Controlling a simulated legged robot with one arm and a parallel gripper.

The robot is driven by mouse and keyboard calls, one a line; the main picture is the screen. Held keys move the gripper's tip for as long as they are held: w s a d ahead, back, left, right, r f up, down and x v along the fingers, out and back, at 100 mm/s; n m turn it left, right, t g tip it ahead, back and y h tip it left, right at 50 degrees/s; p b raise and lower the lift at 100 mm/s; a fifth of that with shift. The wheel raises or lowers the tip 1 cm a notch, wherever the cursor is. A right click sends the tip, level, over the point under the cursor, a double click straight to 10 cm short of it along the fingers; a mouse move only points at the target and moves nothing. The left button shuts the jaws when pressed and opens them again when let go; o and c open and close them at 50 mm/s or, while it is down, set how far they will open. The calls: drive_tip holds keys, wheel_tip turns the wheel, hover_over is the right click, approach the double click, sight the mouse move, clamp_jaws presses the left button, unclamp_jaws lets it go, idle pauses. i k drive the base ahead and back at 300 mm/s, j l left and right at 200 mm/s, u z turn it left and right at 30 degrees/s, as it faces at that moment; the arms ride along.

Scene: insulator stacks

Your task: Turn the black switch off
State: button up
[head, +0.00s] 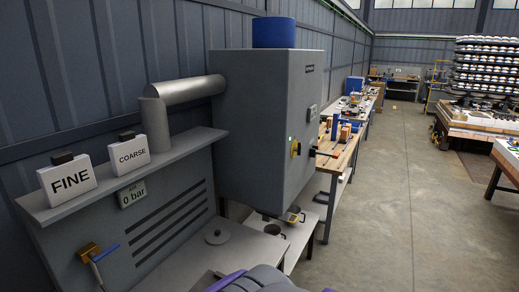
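A tall grey cabinet (262,110) stands left of centre. On its narrow front side is a small yellow plate with a dark knob (295,149), seen at a steep angle. A small black part (312,153) shows at the cabinet's right edge, near a red-tipped rod (327,154). I cannot tell which of these is the black switch, nor its setting. A tiny light spot sits above the yellow plate. My gripper is not in view; only a purple and grey part of my own body shows at the bottom edge.
A grey bench unit with FINE (70,180) and COARSE (132,155) boxes, a "0 bar" display (132,194) and a blue-handled valve (94,254) is at left. A workbench (345,150) stands behind the cabinet. The concrete floor (410,200) at right is clear.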

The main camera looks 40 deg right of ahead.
sight(298, 150)
drive_tip(key=z, duration=1.65)
